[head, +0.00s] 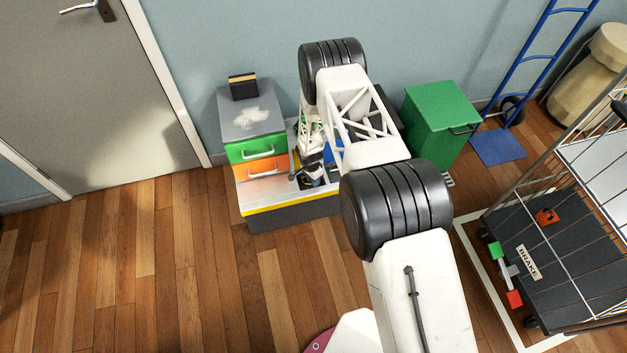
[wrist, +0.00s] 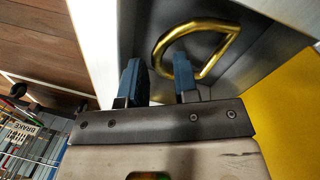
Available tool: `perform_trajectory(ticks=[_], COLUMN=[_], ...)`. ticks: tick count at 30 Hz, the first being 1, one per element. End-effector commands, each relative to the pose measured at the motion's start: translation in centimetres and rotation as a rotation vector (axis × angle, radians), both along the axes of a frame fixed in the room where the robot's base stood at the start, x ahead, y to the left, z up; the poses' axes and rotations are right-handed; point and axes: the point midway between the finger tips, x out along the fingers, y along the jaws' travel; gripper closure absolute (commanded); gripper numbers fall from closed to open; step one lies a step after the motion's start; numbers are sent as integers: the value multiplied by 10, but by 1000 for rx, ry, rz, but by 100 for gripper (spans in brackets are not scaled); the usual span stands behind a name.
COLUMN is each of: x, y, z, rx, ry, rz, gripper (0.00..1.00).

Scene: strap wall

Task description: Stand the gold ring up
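The gold ring (wrist: 222,52) is a D-shaped metal loop in the wrist view, near the top centre. It appears to lie against a grey recessed surface (wrist: 225,83), but its exact tilt is hard to tell. My gripper (wrist: 161,75) has two blue fingers standing apart with a clear gap. The left part of the ring shows beyond that gap, and the right finger covers some of it. I cannot tell whether a finger touches the ring. In the head view my gripper (head: 308,180) is low over the grey bench, and my arm hides the ring.
The bench's yellow front edge (head: 290,205) faces the open wooden floor. A cabinet with green (head: 257,148) and orange (head: 262,168) drawers stands at its left. A green bin (head: 440,120) is at the right, and a wire cage cart (head: 540,250) stands farther right.

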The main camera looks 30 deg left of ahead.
Motion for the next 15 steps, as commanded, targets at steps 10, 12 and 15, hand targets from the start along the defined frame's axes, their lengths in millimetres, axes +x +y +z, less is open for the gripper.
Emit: perform_trajectory(ticks=[10, 12, 15], x=[0, -1, 0], y=[0, 0, 0], z=[0, 0, 0], rx=[-1, -1, -4], ry=[0, 0, 4], rz=[0, 0, 1], gripper=[100, 100, 100])
